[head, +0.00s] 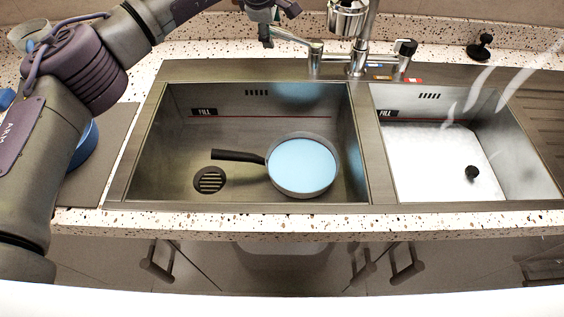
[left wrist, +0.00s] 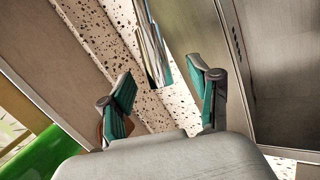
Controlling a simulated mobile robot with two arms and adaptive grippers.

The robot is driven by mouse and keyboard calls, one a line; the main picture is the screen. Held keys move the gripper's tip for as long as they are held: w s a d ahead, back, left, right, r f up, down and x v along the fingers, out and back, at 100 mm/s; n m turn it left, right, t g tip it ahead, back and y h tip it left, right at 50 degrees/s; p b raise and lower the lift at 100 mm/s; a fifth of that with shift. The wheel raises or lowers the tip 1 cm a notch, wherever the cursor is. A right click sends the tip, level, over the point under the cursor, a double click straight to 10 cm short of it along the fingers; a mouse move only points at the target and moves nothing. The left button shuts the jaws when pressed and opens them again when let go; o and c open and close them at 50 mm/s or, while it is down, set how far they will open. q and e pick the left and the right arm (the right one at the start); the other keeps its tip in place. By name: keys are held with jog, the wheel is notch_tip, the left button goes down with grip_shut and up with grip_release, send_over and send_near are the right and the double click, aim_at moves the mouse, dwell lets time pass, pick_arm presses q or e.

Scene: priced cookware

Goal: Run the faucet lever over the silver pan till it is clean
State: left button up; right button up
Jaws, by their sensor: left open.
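The silver pan (head: 302,165) lies in the left sink basin, its black handle pointing left. A pale blue surface fills its inside. The chrome faucet (head: 358,55) stands behind, between the two basins. Its left lever (head: 290,37) sticks out to the left, and a black-tipped lever (head: 405,48) is on its right side. My left gripper (head: 276,24) is open at the left lever's outer end. In the left wrist view, a chrome bar (left wrist: 153,50) shows beyond and between its open fingers (left wrist: 163,98); contact cannot be told. No water stream shows. My right gripper is out of view.
A drain (head: 210,180) lies left of the pan. The right basin (head: 376,150) holds white foam-like filling and a black knob (head: 472,172). A blue round item (head: 84,146) is partly hidden behind my left arm. A black fitting (head: 481,46) stands at the back right.

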pick_arm(q)
jog(key=v, duration=0.6)
jog(key=shift+p, duration=0.45)
jog(key=shift+s+r, duration=0.1)
jog(key=shift+r, duration=0.05)
jog(key=v, duration=1.2)
